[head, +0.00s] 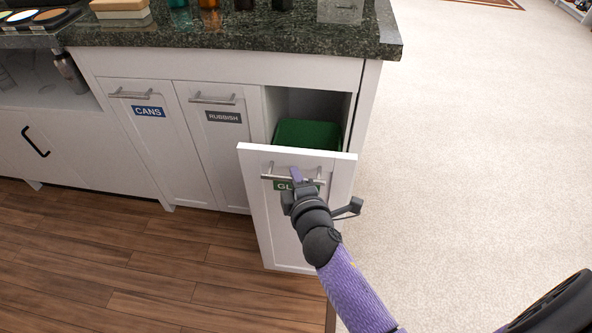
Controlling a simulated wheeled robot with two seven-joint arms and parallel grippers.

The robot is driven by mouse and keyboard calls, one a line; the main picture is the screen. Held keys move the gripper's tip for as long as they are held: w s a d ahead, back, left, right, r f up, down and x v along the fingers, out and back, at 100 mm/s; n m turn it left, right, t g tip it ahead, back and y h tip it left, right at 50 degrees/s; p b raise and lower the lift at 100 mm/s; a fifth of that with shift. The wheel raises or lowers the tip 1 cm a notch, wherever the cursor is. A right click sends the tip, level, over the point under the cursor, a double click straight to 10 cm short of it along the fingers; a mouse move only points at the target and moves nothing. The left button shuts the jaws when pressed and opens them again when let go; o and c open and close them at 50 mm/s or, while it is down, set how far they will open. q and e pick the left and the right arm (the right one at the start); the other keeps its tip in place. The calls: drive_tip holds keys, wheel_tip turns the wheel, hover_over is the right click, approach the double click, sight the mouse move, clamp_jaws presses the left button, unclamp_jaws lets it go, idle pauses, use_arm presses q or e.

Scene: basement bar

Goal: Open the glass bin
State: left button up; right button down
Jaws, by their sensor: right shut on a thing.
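The glass bin is a white pull-out front (268,221) at the right end of the cabinet, with a green label partly hidden behind my gripper. It stands out from the cabinet face, and a green bin (307,134) shows behind its top edge. My right gripper (297,177) is at the front's metal bar handle (268,172) and shut on it. The fingers cover part of the label and handle. My left gripper is not in the head view.
Two closed fronts, labelled CANS (149,111) and RUBBISH (223,117), are to the left. A dark stone counter (235,30) lies above, with bottles and a board along its back. Wooden floor (120,260) is clear in front; pale carpet (450,130) is open to the right.

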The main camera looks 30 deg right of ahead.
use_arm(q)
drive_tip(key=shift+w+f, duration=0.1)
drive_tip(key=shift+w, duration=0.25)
use_arm(e)
drive_tip(key=s+a, duration=0.2)
drive_tip(key=s, duration=0.1)
drive_tip(key=s+a, duration=0.1)
drive_tip(key=shift+s, duration=0.2)
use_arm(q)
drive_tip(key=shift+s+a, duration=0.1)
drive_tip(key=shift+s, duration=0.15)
use_arm(e)
drive_tip(key=c, duration=0.6)
unclamp_jaws()
drive_tip(key=shift+c, duration=0.2)
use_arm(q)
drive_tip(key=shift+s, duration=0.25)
